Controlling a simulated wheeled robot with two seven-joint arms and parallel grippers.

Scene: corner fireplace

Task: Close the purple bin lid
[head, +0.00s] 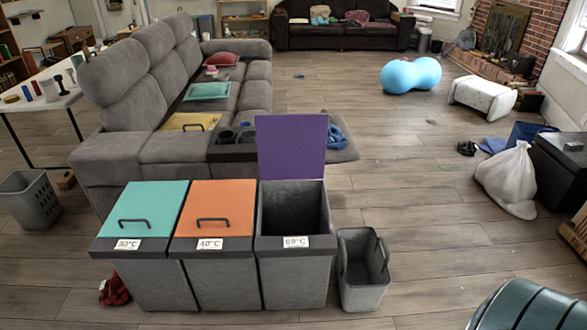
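The purple lid (291,146) stands upright, open, at the back edge of the rightmost grey bin (292,270) in a row of three. That bin's label reads 60°C or similar, and its dark inside shows from above. The teal lid (145,208) on the left bin and the orange lid (215,208) on the middle bin are shut, each with a dark handle. Neither of my grippers shows in the head view.
A small grey basket (362,270) stands just right of the purple-lidded bin. A grey sofa (180,90) is behind the bins. A white bag (508,182) lies at right. A dark green rounded object (530,308) is at the lower right. Wood floor (430,215) is open between.

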